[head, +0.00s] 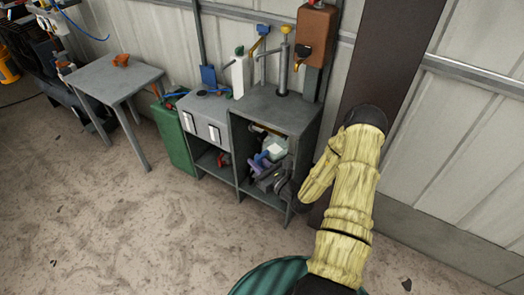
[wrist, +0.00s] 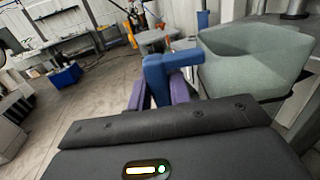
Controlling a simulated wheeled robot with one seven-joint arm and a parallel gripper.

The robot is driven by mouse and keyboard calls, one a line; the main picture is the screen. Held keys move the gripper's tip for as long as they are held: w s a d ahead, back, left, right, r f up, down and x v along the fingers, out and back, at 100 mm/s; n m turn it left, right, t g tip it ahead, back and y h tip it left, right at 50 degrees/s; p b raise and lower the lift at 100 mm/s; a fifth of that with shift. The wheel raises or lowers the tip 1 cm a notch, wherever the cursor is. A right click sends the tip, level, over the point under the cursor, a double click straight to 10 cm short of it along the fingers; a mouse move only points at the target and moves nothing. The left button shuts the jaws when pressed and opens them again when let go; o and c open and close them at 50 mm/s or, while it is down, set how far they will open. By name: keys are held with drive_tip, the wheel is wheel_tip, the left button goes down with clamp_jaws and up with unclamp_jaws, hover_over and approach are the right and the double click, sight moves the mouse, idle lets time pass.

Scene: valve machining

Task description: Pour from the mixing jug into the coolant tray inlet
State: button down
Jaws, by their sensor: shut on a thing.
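A pale grey-green jug (head: 276,147), which I take for the mixing jug, is in the open right bay of the grey workbench. It fills the upper right of the wrist view (wrist: 255,55), its body right beside my fingers. My gripper (head: 262,160) reaches into the bay from the front right. Its purple and blue fingers (wrist: 172,75) are shut at the jug's left side in the wrist view. The exact grip point is hidden. A dark round spot (head: 202,93) shows on the left bench top. I cannot tell whether it is the coolant tray inlet.
The grey workbench (head: 275,108) has a post on top, and its bay walls and top stand close around my gripper. A white bottle (head: 239,76) and a blue item (head: 208,77) stand on the left part. A green cabinet (head: 173,135) and grey table (head: 112,78) are farther left. The floor in front is clear.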

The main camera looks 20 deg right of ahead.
drive_tip(key=s+a+f+m+t+h+p, duration=0.1)
drive_tip(key=s+a+f+m+h+p, duration=0.3)
drive_tip(key=s+a+f+h, duration=0.1)
drive_tip(key=shift+s+a+f+h+p, duration=0.25)
drive_tip(key=shift+s+a+h, duration=0.3)
drive_tip(key=shift+h, duration=0.35)
drive_tip(key=shift+d, duration=0.1)
